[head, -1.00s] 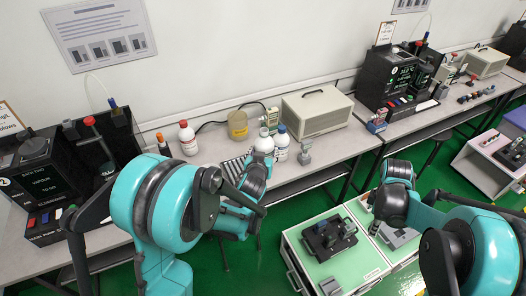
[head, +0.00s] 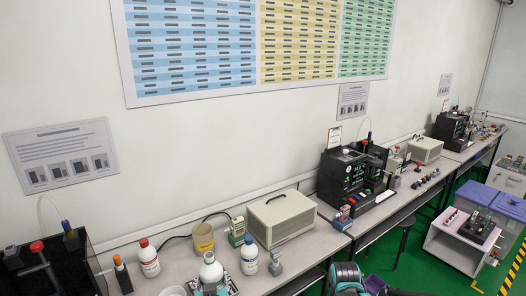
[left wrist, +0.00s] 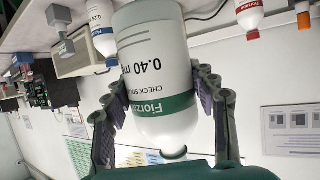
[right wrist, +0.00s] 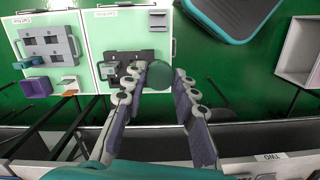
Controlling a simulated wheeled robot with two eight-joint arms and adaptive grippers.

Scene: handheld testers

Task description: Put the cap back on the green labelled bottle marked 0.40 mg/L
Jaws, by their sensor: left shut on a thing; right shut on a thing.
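The green labelled bottle marked 0.40 (left wrist: 158,60) is white with a green band and shows upside down in the left wrist view. Its neck (left wrist: 172,152) has no coloured cap on it. My left gripper (left wrist: 165,95) is shut around the bottle's body. In the head view the bottle (head: 210,269) stands uncapped at the bench's front, with my left gripper (head: 212,289) partly visible below it. In the right wrist view my right gripper (right wrist: 160,82) is shut on a dark green round cap (right wrist: 160,75), held over the floor and trolley area. The head view does not show this gripper's fingers.
A red-capped bottle (head: 149,260), a blue-capped bottle (head: 249,256), a yellowish beaker (head: 203,238) and a beige case (head: 281,218) stand nearby on the bench. A black tester (head: 345,180) is further right. Green-topped trolleys (right wrist: 95,35) show in the right wrist view.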

